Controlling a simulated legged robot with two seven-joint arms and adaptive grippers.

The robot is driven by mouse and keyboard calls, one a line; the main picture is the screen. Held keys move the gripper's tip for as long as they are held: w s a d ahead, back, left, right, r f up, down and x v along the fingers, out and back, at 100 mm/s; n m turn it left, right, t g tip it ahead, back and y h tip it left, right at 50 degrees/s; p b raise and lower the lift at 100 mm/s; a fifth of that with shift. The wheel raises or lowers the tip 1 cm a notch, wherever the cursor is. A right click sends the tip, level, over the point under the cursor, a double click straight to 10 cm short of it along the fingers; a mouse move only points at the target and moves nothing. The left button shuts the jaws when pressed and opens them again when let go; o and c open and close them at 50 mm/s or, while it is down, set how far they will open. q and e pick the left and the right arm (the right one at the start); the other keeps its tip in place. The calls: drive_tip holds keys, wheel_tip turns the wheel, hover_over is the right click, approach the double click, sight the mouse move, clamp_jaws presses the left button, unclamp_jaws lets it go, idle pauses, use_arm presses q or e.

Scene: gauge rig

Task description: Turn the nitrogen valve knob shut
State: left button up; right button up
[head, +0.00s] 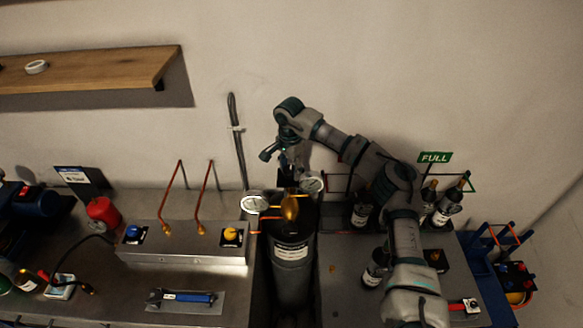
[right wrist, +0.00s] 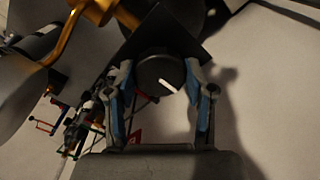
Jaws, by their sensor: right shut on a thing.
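The nitrogen valve knob (right wrist: 153,72) shows in the right wrist view as a round black knob with a white pointer line, in front of a dark square plate (right wrist: 178,32). The pointer slants down to the right in that view. My right gripper (right wrist: 161,80) is shut on the knob, with a blue-padded finger on each side. In the head view my right gripper (head: 290,172) reaches down above the black cylinder (head: 291,272), behind its brass fitting (head: 290,207). The knob itself is hidden there. My left gripper is not in view.
A grey panel (head: 190,254) with blue and yellow knobs stands left. A wooden shelf (head: 90,76) hangs at upper left.

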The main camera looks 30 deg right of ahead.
drive_tip(key=shift+w+a+r, duration=0.1)
drive_tip(key=shift+r, duration=0.15)
drive_tip(key=shift+r+m+p, duration=0.1)
drive_tip(key=shift+m+p, duration=0.2)
drive_tip(key=m+p, duration=0.1)
drive_tip(key=m, duration=0.1)
drive_tip(key=shift+r+m+p, duration=0.15)
drive_tip(key=shift+m+p, duration=0.25)
drive_tip(key=m+p, duration=0.1)
drive_tip(key=m, duration=0.2)
drive_tip(key=shift+m+p, duration=0.3)
drive_tip(key=m+p, duration=0.1)
drive_tip(key=m, duration=0.4)
drive_tip(key=shift+m+p, duration=0.3)
drive_tip(key=shift+p, duration=0.1)
use_arm(q)
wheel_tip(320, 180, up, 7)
drive_tip(key=p, duration=0.1)
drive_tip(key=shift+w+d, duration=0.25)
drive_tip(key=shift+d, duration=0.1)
use_arm(e)
drive_tip(key=m, duration=0.5)
drive_tip(key=shift+m, duration=0.3)
